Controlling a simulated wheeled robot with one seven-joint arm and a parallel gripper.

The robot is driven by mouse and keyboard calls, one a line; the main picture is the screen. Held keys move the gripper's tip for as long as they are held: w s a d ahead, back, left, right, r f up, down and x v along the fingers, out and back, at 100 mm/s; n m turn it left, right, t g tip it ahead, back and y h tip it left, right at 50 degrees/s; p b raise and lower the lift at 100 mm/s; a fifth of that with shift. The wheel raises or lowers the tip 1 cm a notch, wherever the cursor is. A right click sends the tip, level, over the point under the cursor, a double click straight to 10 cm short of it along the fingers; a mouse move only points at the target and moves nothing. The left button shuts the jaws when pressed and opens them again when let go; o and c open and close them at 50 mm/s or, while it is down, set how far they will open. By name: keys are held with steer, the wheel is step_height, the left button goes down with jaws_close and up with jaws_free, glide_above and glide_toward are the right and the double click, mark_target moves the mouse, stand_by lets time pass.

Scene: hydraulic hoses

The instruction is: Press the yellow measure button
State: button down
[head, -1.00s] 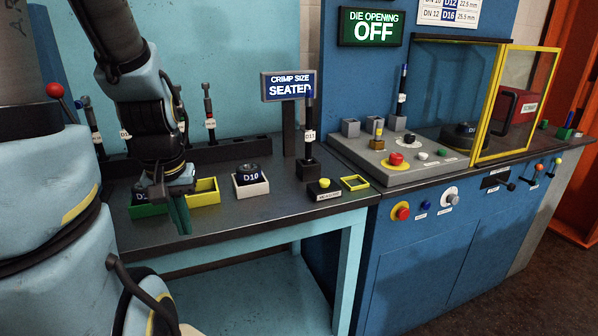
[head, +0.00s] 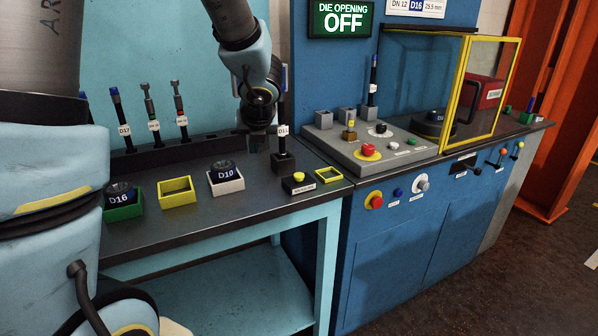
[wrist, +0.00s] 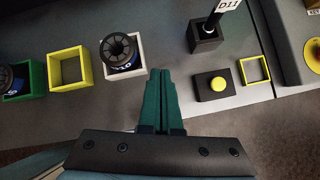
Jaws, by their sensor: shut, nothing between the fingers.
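The yellow measure button (head: 299,177) is a round cap on a small black box (head: 303,188) with a label, near the front right of the dark bench. In the wrist view the button (wrist: 218,83) lies right of my gripper (wrist: 160,72). My gripper's green fingers are together and empty, pointing over the bench between the D10 tray and the button box, apart from the button. In the head view my gripper's body shows above the back of the bench, and its fingertips are hard to make out.
The D11 post and its dark holder (head: 284,162) stand behind the button box. A yellow frame (head: 328,175) lies right of it. The white D10 tray (head: 227,187), empty yellow tray (head: 176,197) and green D16 tray (head: 124,212) stand left. A grey control panel (head: 345,152) adjoins.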

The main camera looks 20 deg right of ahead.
mark_target(298, 177)
steer(key=d+r+m+t+h, duration=0.1)
steer(key=d+r+m+h, duration=0.1)
steer(key=d+m, duration=0.8)
steer(key=shift+s+d+r+m+h, duration=0.25)
steer(key=shift+s+d+m+h, duration=0.05)
steer(key=shift+s+d, duration=0.1)
step_height(298, 177, down, 9)
steer(key=b, duration=0.8)
stand_by(1.1)
steer(key=shift+f+b, duration=0.35)
steer(key=shift+b, duration=0.15)
steer(key=shift+f+b, duration=0.45)
stand_by(0.5)
steer(key=shift+r, duration=0.15)
steer(key=shift+r+p, duration=0.75)
steer(key=shift+p, duration=0.15)
